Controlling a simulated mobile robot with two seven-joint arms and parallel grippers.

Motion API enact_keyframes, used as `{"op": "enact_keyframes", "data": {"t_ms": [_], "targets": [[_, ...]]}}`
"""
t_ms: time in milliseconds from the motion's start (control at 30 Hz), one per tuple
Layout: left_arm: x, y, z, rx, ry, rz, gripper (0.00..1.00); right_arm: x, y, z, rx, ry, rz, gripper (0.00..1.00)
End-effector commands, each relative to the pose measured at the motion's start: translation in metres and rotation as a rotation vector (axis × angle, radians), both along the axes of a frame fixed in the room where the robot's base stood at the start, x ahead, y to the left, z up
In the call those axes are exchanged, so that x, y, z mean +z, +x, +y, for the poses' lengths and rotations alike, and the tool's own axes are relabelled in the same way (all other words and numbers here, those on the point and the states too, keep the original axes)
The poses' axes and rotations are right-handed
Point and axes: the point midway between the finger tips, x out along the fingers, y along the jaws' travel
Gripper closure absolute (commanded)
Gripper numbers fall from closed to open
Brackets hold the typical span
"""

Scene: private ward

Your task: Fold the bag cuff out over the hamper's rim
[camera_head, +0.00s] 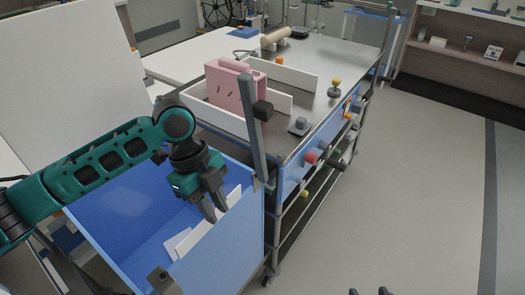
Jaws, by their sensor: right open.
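A large blue open-topped hamper (125,215) stands at the lower left, beside the cart. Some white pieces (177,243) show inside it near its right wall. I cannot make out a separate bag cuff at its rim. My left gripper (217,214) comes in from the left and points down at the hamper's right rim. Its two fingers are apart, and I see nothing held between them. Whether they touch the rim is unclear. My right gripper (370,292) shows only as two separated fingertips at the bottom edge, over bare floor.
A metal cart (310,100) behind the hamper carries a pink box (234,85), white dividers and small items. Its grey post (256,135) rises close to my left gripper. Coloured knobs (310,157) stick out from its side. Open floor (420,190) lies to the right.

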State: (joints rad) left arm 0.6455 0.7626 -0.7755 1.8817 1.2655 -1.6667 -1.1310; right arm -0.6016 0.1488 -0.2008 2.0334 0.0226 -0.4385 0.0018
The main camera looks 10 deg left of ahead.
Motion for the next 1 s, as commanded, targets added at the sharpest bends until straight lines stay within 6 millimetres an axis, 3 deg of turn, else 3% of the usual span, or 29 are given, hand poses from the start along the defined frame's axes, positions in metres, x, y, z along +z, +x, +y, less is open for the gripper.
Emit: {"op": "enact_keyframes", "data": {"t_ms": [167,1000], "targets": [[-0.005,-0.007,-0.011,-0.002,0.004,0.012,0.81,-0.001,0.0,0.0,0.0,0.0,0.0,0.43],[-0.012,-0.014,-0.027,0.003,0.007,0.009,0.81,0.0,0.0,0.0,0.0,0.0,0.0,0.43]]}}
